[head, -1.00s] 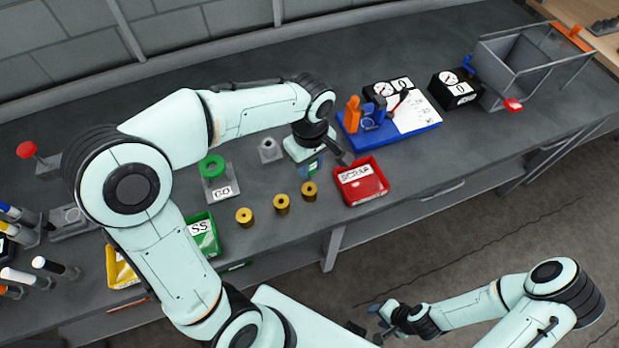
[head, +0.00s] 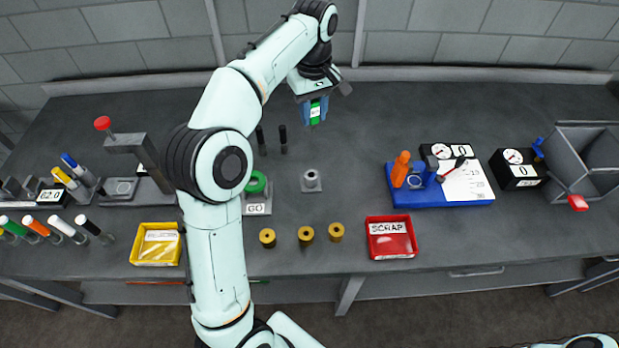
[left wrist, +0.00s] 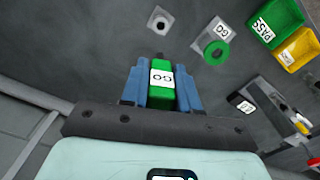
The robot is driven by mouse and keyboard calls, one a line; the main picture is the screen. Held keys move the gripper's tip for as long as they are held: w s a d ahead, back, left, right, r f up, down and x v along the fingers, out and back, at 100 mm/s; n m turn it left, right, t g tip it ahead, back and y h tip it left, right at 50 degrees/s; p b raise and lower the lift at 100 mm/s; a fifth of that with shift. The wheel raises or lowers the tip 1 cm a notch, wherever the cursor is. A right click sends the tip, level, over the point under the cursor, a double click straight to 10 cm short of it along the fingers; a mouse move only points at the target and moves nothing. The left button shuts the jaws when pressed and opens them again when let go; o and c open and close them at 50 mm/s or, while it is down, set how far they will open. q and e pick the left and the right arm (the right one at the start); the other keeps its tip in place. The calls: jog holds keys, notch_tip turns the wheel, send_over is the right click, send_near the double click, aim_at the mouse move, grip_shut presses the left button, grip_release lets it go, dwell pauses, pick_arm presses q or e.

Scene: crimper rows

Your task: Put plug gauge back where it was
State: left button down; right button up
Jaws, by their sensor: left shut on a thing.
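My left gripper (head: 314,112) is shut on the plug gauge (head: 316,110), which has a green body with a white GO label. It holds the gauge over the back of the bench. In the left wrist view the blue fingers (left wrist: 160,88) clasp both sides of the green body (left wrist: 161,92); the gauge's far end is hard to make out. A small grey block with a round socket (head: 311,182) stands empty in front of the gripper; it also shows in the left wrist view (left wrist: 160,21). My right gripper is out of view.
A green ring on a GO stand (head: 257,206) is left of the block. Several brass pieces (head: 305,235) and a red SCRAP bin (head: 391,253) are nearer the front. A blue gauge tray (head: 440,198) is right. Two dark upright pins (head: 283,140) stand behind. My arm hides part of the bench.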

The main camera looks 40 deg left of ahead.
pick_arm(q)
jog(key=shift+s+a+f+b, duration=0.1)
jog(key=shift+f+b, duration=1.95)
jog(key=shift+f, duration=7.8)
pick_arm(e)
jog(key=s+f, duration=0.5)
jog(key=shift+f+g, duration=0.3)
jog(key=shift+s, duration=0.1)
pick_arm(q)
jog(key=shift+f, duration=0.35)
jog(key=c, duration=0.8)
grip_release()
jog(key=shift+c, duration=0.2)
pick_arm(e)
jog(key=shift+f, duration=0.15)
